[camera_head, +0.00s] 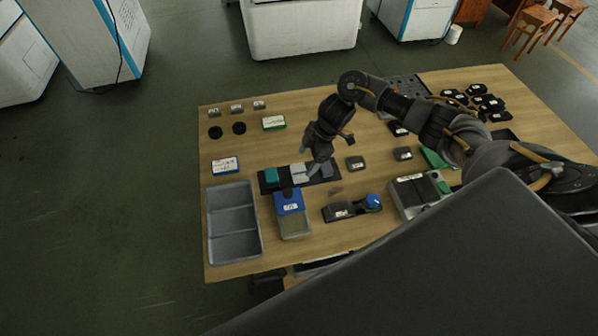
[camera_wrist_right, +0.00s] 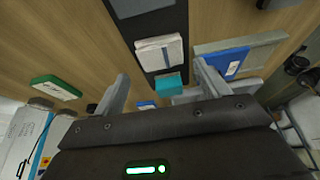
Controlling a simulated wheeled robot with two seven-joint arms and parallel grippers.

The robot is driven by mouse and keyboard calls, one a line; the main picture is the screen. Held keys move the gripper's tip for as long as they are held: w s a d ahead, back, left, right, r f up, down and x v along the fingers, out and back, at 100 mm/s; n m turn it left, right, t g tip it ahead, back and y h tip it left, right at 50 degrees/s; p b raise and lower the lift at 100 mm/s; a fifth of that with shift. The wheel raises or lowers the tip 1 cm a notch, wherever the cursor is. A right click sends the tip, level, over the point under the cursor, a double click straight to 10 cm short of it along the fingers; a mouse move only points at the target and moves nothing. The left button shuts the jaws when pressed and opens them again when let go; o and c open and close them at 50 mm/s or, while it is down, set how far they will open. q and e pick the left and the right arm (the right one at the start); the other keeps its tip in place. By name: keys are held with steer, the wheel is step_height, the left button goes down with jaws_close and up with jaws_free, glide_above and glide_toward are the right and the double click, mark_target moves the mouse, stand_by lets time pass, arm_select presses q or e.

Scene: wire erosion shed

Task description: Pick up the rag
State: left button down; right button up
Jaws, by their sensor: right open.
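A white folded cloth that looks like the rag (camera_head: 299,173) lies on a dark strip-shaped tray (camera_head: 332,178), between a teal block (camera_head: 271,175) and a grey piece. In the right wrist view the white folded rag (camera_wrist_right: 160,50) lies just beyond the fingers, with the teal block (camera_wrist_right: 168,85) nearer. My right gripper (camera_head: 309,158) hangs above the tray close to the rag; in its wrist view the two fingers (camera_wrist_right: 161,72) are spread with nothing between them. I cannot tell the exact height gap. My left gripper is not in view.
A grey divided bin (camera_head: 234,261) stands at the table's left front. A blue-topped box (camera_head: 290,202) sits in front of the tray, with a black device with a blue knob (camera_head: 340,211) to its right. Black discs (camera_head: 239,128) lie at the back left. Bare wood shows between them.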

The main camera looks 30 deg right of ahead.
mark_target(299, 171)
steer(key=shift+s, duration=0.1)
steer(key=shift+a+f, duration=0.1)
steer(key=shift+f, duration=0.1)
steer(key=p+x, duration=0.1)
steer(key=x, duration=0.3)
steer(key=shift+a+f, duration=0.25)
steer(key=shift+f, duration=0.05)
steer(key=c, duration=0.7)
steer(key=shift+c, duration=0.2)
steer(key=shift+r, duration=0.15)
